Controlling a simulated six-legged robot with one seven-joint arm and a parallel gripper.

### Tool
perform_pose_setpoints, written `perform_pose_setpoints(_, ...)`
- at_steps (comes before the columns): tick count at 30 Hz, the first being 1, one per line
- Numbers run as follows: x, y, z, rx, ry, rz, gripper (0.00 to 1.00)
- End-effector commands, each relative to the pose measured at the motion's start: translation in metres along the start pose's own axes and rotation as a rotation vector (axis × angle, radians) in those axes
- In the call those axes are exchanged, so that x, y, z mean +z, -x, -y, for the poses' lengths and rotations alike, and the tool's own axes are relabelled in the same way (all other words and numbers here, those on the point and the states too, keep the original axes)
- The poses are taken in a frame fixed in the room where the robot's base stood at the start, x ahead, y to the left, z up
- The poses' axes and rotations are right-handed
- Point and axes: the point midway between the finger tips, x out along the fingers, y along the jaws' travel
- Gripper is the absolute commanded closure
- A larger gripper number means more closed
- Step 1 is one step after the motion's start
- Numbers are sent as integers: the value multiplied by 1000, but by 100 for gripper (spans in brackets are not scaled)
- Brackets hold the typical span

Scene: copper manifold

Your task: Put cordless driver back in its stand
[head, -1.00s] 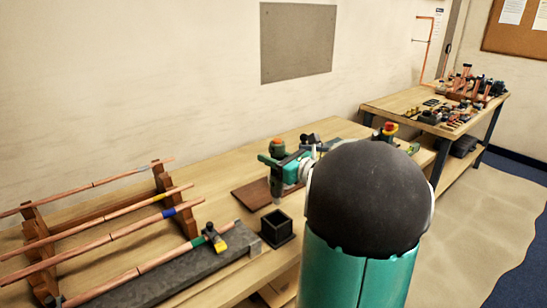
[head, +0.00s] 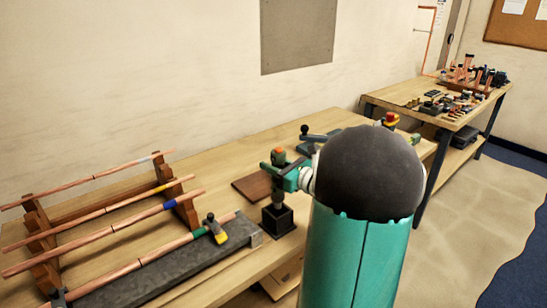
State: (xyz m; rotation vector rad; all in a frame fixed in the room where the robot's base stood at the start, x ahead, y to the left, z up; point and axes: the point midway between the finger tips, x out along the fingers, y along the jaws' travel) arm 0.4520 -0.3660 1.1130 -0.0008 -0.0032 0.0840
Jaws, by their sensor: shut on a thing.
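The stand (head: 279,224) is a small dark open-topped square box on the bench, directly below the driver. The driver's grey lower end overlaps the stand's opening in the picture. I cannot tell how deep it is inside, or whether it touches the walls. My large arm link hides the bench to the right of the gripper.
A dark slab (head: 170,262) with a yellow-and-black clamp (head: 215,230) lies left of the stand. Wooden racks (head: 178,200) hold copper pipes further left. A brown board (head: 254,187) lies behind. A second bench (head: 440,100) with fittings stands at the far right.

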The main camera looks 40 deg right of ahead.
Motion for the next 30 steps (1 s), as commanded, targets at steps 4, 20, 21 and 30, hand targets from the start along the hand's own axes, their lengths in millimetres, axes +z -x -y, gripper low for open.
perform_pose_setpoints(4, -12, -2, 0, 2, -1, 1, 94)
perform_pose_setpoints(20, -56, -2, 0, 2, -2, 1, 94)
perform_pose_setpoints(21, -59, -2, 0, 2, -1, 1, 94)
perform_pose_setpoints(30, -67, -1, 0, 1, 1, 2, 94)
